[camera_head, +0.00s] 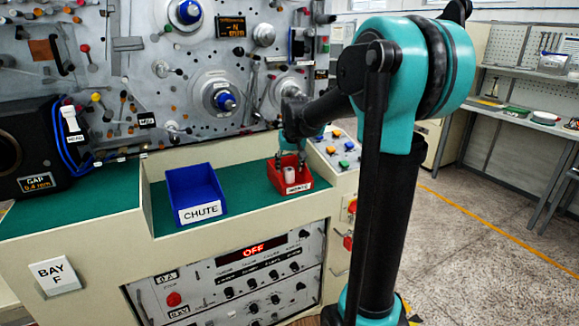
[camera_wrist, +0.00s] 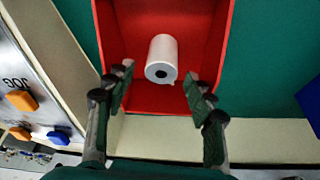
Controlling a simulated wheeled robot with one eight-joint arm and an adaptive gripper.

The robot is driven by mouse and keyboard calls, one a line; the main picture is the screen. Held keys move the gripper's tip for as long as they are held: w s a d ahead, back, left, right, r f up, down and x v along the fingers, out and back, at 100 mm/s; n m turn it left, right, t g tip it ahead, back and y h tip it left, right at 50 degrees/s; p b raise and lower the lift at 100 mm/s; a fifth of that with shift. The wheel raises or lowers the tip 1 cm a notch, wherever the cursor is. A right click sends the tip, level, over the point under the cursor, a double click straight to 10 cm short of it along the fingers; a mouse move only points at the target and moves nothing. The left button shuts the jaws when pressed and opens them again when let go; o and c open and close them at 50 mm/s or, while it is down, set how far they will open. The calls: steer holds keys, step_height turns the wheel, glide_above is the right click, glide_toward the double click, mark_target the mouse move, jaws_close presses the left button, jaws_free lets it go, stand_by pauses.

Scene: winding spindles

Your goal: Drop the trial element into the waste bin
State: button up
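The red bin (camera_head: 271,178) stands on the green shelf, its front label too small to read surely. It also shows in the wrist view (camera_wrist: 212,45). A white roll with a dark hole in its end (camera_wrist: 161,55), apparently the trial element, is inside the bin's outline; it also shows in the head view (camera_head: 291,175). Whether it rests on the bin floor I cannot tell. My gripper (camera_head: 291,160) is over the bin, pointing down. In the wrist view its fingers (camera_wrist: 157,84) are spread, with a gap to the roll on both sides.
A blue bin labelled CHUTE (camera_head: 193,190) stands left of the red bin on the green shelf (camera_head: 240,185). A button panel (camera_head: 340,148) is just right of the red bin. The machine's wall of spindles and knobs (camera_head: 190,70) rises behind. Green shelf between the bins is clear.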

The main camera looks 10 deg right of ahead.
steer(key=v, duration=1.2)
stand_by(0.5)
steer(key=s+d+f, duration=0.2)
steer(key=s+f, duration=1.1)
steer(key=s+d+f, duration=0.2)
steer(key=s+f, duration=1.1)
steer(key=f, duration=0.1)
steer(key=shift+f, duration=0.15)
